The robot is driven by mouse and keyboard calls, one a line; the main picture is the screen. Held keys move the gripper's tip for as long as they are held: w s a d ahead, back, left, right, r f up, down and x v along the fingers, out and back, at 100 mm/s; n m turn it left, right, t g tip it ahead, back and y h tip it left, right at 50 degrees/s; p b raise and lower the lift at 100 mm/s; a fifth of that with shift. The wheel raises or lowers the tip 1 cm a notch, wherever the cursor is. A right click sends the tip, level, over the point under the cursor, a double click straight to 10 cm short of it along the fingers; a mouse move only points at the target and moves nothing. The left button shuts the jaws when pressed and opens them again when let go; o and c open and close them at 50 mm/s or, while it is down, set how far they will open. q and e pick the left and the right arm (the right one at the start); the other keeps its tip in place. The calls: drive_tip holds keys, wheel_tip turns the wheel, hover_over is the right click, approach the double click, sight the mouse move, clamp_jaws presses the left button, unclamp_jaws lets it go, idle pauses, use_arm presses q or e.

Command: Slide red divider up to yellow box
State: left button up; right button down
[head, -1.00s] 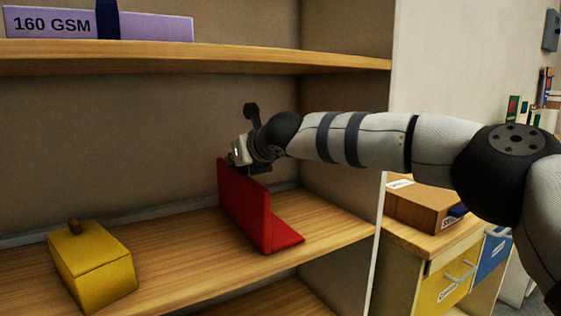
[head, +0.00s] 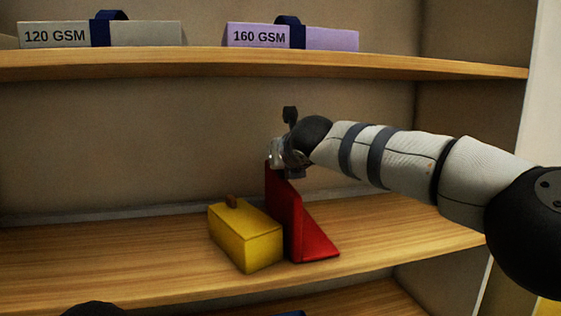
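The red divider (head: 295,222), an upright L-shaped panel with a foot pointing right, stands on the middle shelf. The yellow box (head: 245,236), with a small brown knob on its lid, sits just left of it. The divider's near edge is very close to the box's right side; I cannot tell whether they touch. My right gripper (head: 274,157) is at the top back corner of the divider, its arm coming in from the right. Its fingers are small and partly hidden, so I cannot tell whether they are shut on the panel. My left gripper is not in view.
The wooden middle shelf (head: 110,262) is clear left of the box and right of the divider. The upper shelf (head: 200,64) above holds a grey 120 GSM box (head: 57,36) and a purple 160 GSM box (head: 335,39). A shelf side wall stands at the right.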

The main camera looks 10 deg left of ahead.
drive_tip(key=shift+s+a+f, duration=0.1)
drive_tip(key=shift+a+f, duration=0.05)
drive_tip(key=shift+a, duration=0.05)
drive_tip(key=c, duration=1.6)
unclamp_jaws()
drive_tip(key=shift+s+d+r, duration=0.1)
drive_tip(key=shift+s+r, duration=0.15)
drive_tip(key=shift+r, duration=0.05)
wheel_tip(320, 180, up, 4)
hover_over(293, 191)
drive_tip(key=shift+s, duration=0.1)
